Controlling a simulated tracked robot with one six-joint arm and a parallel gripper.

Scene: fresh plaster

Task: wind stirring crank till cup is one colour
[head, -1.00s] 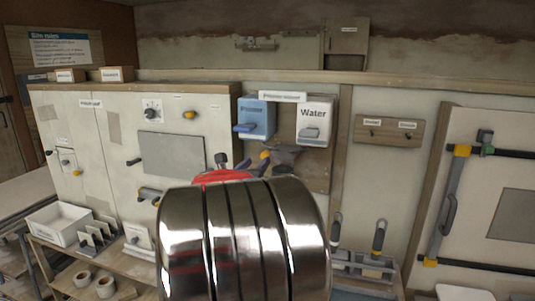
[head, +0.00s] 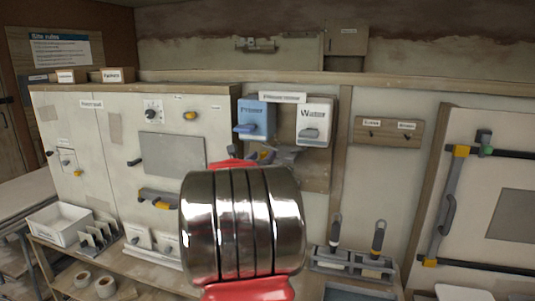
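The blue Primer box (head: 256,116) and the white Water box (head: 313,121) hang side by side on a wooden back panel, each with a lever at its lower front. Just below them, a dark grey angular shape (head: 284,154) with a small yellow-orange spot shows behind my arm. I cannot tell whether it is my gripper or part of a stirring stand. My silver and red arm fills the lower middle and hides what lies behind it. I cannot make out the crank, the cup or its contents.
A wall cabinet with a dial (head: 152,110) and a yellow-grey handle (head: 158,198) is to the left. A white bin (head: 60,226) stands on the lower left shelf. Trowels stand in a grey rack (head: 352,262) at right. A clamped panel (head: 500,180) is further right.

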